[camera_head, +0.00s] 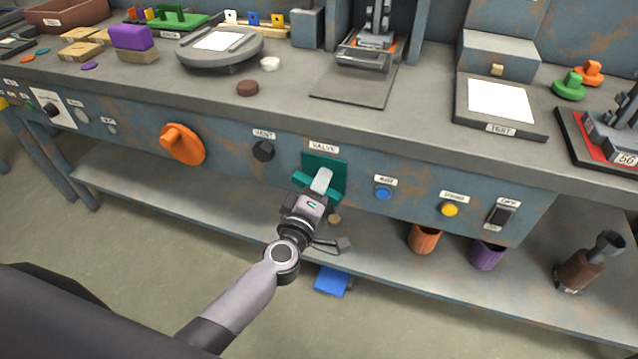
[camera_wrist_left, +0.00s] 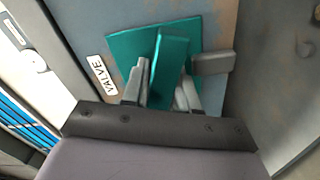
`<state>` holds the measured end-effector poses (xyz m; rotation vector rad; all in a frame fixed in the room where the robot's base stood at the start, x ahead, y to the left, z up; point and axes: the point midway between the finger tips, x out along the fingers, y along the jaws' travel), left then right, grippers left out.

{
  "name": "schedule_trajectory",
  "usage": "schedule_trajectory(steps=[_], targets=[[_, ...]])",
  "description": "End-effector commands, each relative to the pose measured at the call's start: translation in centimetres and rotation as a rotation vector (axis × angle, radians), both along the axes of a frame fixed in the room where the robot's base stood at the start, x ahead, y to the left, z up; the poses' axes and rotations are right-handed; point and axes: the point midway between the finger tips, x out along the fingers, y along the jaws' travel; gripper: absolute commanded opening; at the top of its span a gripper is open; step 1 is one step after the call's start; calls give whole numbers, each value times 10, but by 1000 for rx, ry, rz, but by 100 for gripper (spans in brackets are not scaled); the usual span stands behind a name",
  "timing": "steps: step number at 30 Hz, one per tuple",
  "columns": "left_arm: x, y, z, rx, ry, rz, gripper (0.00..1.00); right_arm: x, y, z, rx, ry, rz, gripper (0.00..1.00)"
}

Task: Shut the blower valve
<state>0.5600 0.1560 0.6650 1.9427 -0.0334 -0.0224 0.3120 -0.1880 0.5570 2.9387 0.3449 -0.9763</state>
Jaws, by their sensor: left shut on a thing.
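The valve has a teal square plate (camera_head: 337,165) on the bench's front panel, under a label reading VALVE (camera_head: 324,148). Its teal handle (camera_wrist_left: 168,62) stands out from the plate in the left wrist view. My left gripper (camera_head: 318,187) reaches up to it from below and is shut on the handle, with one grey finger on each side. The gripper hides part of the handle in the head view. My right gripper is not in view.
Beside the valve are a black knob (camera_head: 263,151), a large orange knob (camera_head: 182,144), a blue button (camera_head: 383,193) and a yellow button (camera_head: 449,209). The benchtop overhangs above. A lower shelf (camera_head: 215,205) holds an orange cup (camera_head: 424,239) and a purple cup (camera_head: 487,255).

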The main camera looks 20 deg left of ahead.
Motion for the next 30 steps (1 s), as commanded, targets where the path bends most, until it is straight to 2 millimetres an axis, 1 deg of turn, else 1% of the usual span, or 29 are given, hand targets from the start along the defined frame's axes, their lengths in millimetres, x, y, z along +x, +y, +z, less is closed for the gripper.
schedule_trajectory(steps=[9, 13, 17, 25, 26, 27, 28, 30], targets=[[-1, -1, 0, -264, 11, 0, 0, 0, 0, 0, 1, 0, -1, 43], [-1, -1, 0, -351, 13, -1, 0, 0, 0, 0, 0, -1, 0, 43], [-1, -1, 0, -388, 15, -2, 0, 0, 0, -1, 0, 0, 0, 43], [-1, -1, 0, -393, 16, -1, 0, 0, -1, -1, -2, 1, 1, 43], [-1, -1, 0, -393, 16, -1, 32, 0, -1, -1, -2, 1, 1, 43], [-1, -1, 0, -393, 16, -1, 45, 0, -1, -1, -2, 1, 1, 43], [-1, -1, 0, -392, 16, -1, 49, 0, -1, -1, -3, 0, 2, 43], [-1, -1, 0, -391, 15, -1, 49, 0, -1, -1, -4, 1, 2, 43]])
